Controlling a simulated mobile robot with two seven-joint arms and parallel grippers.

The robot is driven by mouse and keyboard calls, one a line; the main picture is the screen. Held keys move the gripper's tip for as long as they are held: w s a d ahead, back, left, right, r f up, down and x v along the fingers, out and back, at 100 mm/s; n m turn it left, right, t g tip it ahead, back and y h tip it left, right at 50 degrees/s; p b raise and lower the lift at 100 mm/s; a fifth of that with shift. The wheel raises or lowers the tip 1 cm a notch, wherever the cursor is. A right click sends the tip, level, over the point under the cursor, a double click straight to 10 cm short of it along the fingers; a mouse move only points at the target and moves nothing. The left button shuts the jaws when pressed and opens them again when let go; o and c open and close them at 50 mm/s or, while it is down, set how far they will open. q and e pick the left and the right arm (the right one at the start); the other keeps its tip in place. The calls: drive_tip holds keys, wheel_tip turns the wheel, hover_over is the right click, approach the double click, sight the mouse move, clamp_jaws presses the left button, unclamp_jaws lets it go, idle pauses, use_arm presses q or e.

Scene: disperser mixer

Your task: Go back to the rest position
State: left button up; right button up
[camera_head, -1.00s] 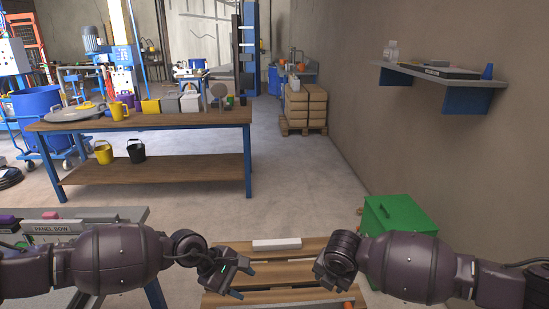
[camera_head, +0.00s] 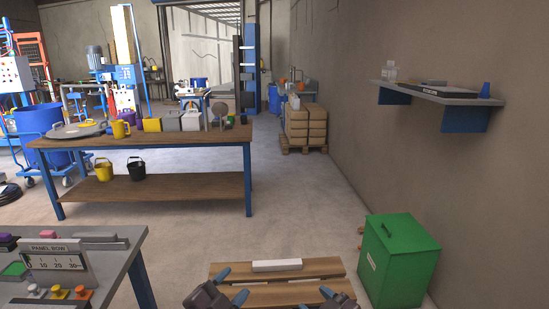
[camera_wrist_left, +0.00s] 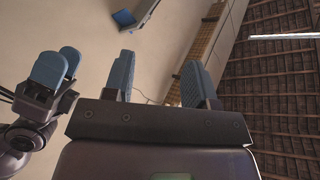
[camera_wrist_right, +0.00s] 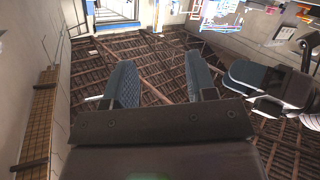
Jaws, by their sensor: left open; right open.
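My left gripper (camera_head: 231,286) shows at the bottom middle of the head view, low in front of the wooden pallet. It is open, with nothing between its blue-padded fingers, which also show apart in the left wrist view (camera_wrist_left: 158,84). My right gripper (camera_head: 337,296) is to its right at the bottom edge, partly cut off. Its fingers stand apart and empty in the right wrist view (camera_wrist_right: 162,84). Both wrist views look up past the fingers toward the roof. Neither gripper touches anything that I can see.
A wooden pallet (camera_head: 290,291) with a white block (camera_head: 277,265) lies ahead. A green box (camera_head: 396,262) stands at right, below a wall shelf (camera_head: 435,91). A grey panel table (camera_head: 112,272) is at left; a wooden workbench (camera_head: 150,140) stands beyond. Open floor lies between.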

use_arm(q)
drive_tip(key=s+a+f+n+g+y, duration=0.2)
drive_tip(key=s+a+f+n+y, duration=0.2)
drive_tip(key=s+a+f, duration=0.5)
drive_tip(key=s+a+f+n+g+y, duration=0.2)
drive_tip(key=s+a+f+n+y, duration=0.3)
drive_tip(key=s+a+f+n, duration=0.4)
drive_tip(key=s+f, duration=0.3)
drive_tip(key=s, duration=0.4)
drive_tip(key=shift+s+f+n+g, duration=0.25)
drive_tip(key=shift+s+n+g, duration=0.05)
drive_tip(key=shift+s+g, duration=0.1)
use_arm(e)
drive_tip(key=s+d+f+m+h, duration=0.2)
drive_tip(key=s+d+f, duration=0.3)
drive_tip(key=s, duration=0.3)
drive_tip(key=s+d+f+m+g+h, duration=0.1)
drive_tip(key=s+d+f+m+h, duration=0.2)
drive_tip(key=s+d+f, duration=0.3)
drive_tip(key=s+d+f+m+g+h, duration=0.1)
drive_tip(key=s+d+f+m+h, duration=0.1)
drive_tip(key=s+d+f, duration=0.4)
drive_tip(key=s+d+m, duration=0.1)
drive_tip(key=s, duration=0.4)
drive_tip(key=shift+m+h, duration=0.3)
use_arm(q)
drive_tip(key=shift+a, duration=0.1)
